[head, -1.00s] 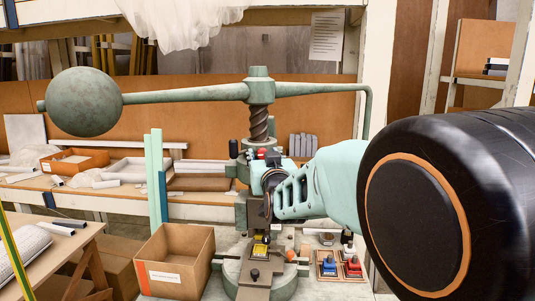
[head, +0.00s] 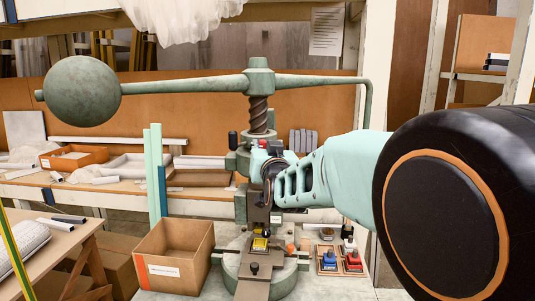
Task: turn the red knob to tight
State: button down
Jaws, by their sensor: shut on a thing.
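The green fly press (head: 258,80) stands upright at the centre, with its long arm and ball weight across the top. A small patch of red, likely the red knob (head: 262,145), shows at the press head just below the screw. My gripper (head: 266,163) is at the front of the press head, close by this red patch, and is shut. My wrist hides the fingertips and most of what they hold, so the knob's setting cannot be read.
An open cardboard box (head: 175,258) stands left of the press base. A wooden tray (head: 328,270) with red and blue pieces is at the right. A yellow piece (head: 260,244) sits on the press bed. The ball weight (head: 83,95) hangs over the left side.

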jog(key=m+b, duration=0.1)
jog(key=b, duration=0.1)
jog(key=m+b, duration=0.2)
jog(key=b, duration=0.1)
jog(key=shift+d+f, duration=0.1)
jog(key=shift+f, duration=0.2)
jog(key=m+b, duration=0.5)
jog(key=shift+r, duration=0.1)
jog(key=m+b, duration=0.3)
jog(key=m, duration=0.1)
jog(key=shift+r+m, duration=0.1)
jog(key=shift+m, duration=0.2)
jog(key=m+b, duration=0.1)
jog(key=m, duration=0.3)
jog(key=shift+r+b, duration=0.1)
jog(key=shift+b, duration=0.25)
jog(key=c, duration=1.7)
grip_release()
